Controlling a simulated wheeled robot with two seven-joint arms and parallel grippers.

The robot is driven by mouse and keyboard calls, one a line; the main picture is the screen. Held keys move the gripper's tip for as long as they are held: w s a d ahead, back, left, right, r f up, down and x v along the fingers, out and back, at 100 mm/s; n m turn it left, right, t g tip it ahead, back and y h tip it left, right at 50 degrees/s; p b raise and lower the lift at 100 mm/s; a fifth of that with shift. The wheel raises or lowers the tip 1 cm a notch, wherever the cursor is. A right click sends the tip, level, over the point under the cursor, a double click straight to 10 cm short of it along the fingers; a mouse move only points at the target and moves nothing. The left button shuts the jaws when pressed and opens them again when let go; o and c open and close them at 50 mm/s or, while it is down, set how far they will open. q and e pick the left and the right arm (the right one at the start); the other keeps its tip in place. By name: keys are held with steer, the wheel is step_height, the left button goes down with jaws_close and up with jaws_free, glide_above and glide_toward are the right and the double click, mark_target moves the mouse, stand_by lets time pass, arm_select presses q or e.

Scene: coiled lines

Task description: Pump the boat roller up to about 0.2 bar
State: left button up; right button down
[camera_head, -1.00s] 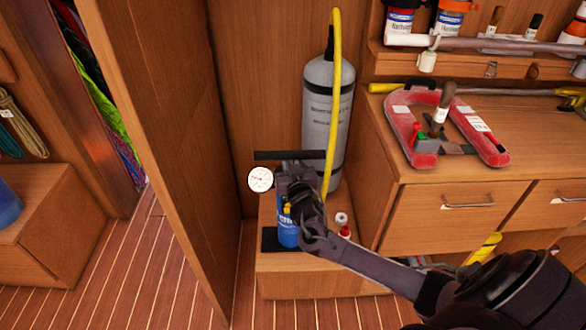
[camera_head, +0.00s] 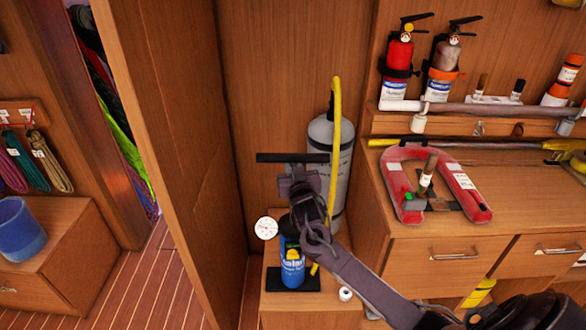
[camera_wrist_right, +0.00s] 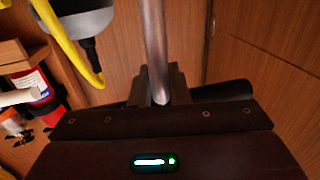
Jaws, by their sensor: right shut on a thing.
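The hand pump has a blue barrel (camera_head: 292,272), a black foot plate and a round white gauge (camera_head: 266,228), whose needle is too small to read. Its black crossbar handle (camera_head: 268,157) stands well above the barrel. My right gripper (camera_head: 298,172) is shut on the handle; the wrist view shows a metal rod (camera_wrist_right: 154,45) and the black bar (camera_wrist_right: 232,89) at its fingers. The grey roller (camera_head: 342,185) stands upright behind, with a yellow hose (camera_head: 336,125) running down its front. The arm hides part of the pump. My left gripper is not in view.
The pump stands on a low wooden step (camera_head: 280,312) with a small white roll (camera_head: 345,293) beside it. A wooden partition (camera_head: 170,150) rises at left. The counter at right holds a red horseshoe buoy (camera_head: 393,180); fire extinguishers (camera_head: 401,60) hang above.

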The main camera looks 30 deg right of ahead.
steer(key=c, duration=1.4)
jaws_free()
steer(key=shift+r, duration=0.2)
steer(key=shift+c, duration=0.2)
steer(key=shift+o, duration=0.2)
steer(key=shift+f, duration=0.1)
steer(key=b+v, duration=0.1)
steer(key=v, duration=0.6)
steer(key=shift+s, duration=0.35)
steer(key=shift+a, duration=0.1)
